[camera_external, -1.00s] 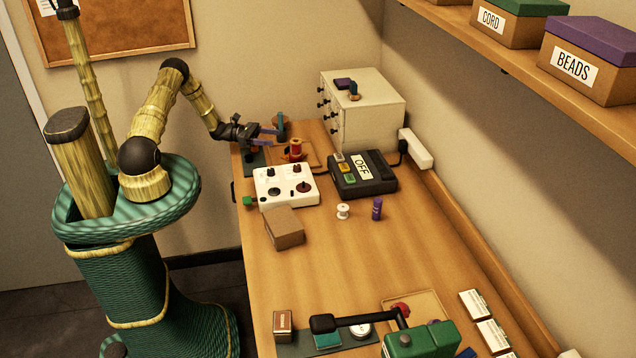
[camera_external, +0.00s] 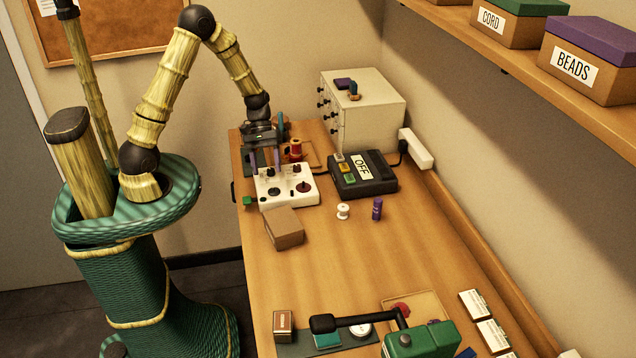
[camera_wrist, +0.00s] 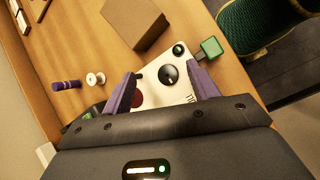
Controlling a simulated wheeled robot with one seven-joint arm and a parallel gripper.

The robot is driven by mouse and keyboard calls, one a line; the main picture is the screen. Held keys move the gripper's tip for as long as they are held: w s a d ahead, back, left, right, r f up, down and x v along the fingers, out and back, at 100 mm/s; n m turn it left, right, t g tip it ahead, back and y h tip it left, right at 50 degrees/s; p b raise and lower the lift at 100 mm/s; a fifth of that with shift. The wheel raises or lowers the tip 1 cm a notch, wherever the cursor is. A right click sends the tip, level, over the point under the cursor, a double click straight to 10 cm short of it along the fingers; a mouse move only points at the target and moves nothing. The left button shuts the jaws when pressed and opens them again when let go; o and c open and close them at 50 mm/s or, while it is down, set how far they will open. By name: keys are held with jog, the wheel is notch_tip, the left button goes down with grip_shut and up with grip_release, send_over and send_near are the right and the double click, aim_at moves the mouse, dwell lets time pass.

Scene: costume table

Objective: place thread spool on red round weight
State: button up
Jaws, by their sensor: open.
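A white thread spool (camera_external: 343,211) stands on the table, right of the white control box (camera_external: 288,186); it also shows in the wrist view (camera_wrist: 96,79). A second spool with red thread (camera_external: 295,149) stands behind the box. A red round piece (camera_external: 400,308), perhaps the red round weight, lies on a tan tray and is partly hidden by a black lever. My gripper (camera_external: 268,163) points down at the back left of the table, over the box's left end. In the wrist view my gripper (camera_wrist: 164,86) is open, its purple fingers apart and empty above the box.
A drawer cabinet (camera_external: 370,108) stands behind. The middle of the table is clear.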

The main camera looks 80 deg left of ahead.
jog(key=s+d+r+m+t+y, duration=0.2)
jog(key=s+d+r+m+y, duration=0.4)
jog(key=m, duration=0.7)
notch_tip(320, 180, up, 3)
jog(key=shift+s+d+y, duration=0.25)
jog(key=shift+d+y, duration=0.15)
jog(key=shift+d, duration=0.7)
